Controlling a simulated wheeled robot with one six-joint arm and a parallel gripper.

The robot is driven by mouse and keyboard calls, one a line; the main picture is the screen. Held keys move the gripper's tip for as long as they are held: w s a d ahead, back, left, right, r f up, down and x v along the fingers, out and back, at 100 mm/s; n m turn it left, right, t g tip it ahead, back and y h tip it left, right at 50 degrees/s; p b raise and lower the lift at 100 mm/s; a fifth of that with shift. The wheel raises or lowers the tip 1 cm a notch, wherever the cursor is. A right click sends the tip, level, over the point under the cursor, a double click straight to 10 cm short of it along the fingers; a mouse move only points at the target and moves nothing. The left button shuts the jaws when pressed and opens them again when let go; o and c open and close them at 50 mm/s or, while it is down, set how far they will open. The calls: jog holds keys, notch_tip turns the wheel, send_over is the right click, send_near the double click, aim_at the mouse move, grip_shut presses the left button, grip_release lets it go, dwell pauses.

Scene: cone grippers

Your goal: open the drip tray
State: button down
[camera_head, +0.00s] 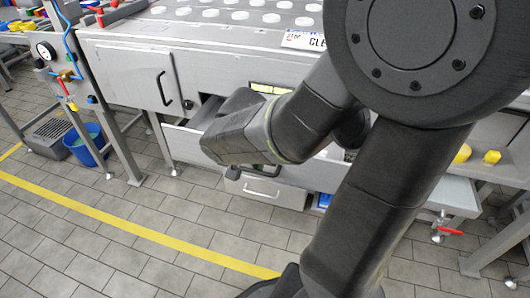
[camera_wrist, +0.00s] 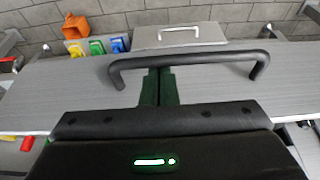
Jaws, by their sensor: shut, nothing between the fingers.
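In the wrist view, my gripper (camera_wrist: 159,72) shows two dark green fingers held together with nothing between them. Their tips are at the inner side of a black bar handle (camera_wrist: 215,54) on a long grey panel (camera_wrist: 60,88). I cannot tell whether they touch the bar. In the head view, a grey drawer (camera_head: 183,140) stands partly pulled out under the machine, and my arm hides its right part and my fingers. Below it is a grey box front (camera_head: 262,190) with a pale handle, also in the wrist view (camera_wrist: 180,37). I cannot tell which is the drip tray.
A cabinet door (camera_head: 135,75) with a black handle is left of the drawer. A blue bucket (camera_head: 85,145) and grey crate (camera_head: 48,138) stand on the floor at left. Coloured bins (camera_wrist: 97,47) show in the wrist view. The tiled floor ahead is clear around a yellow line (camera_head: 130,225).

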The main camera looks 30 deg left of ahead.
jog(key=shift+s+d+b, duration=0.15)
jog(key=shift+s+d, duration=0.1)
jog(key=shift+s, duration=0.65)
jog(key=shift+s+d+b, duration=0.15)
jog(key=shift+s+d, duration=0.05)
jog(key=shift+s, duration=0.7)
jog(key=shift+r, duration=0.15)
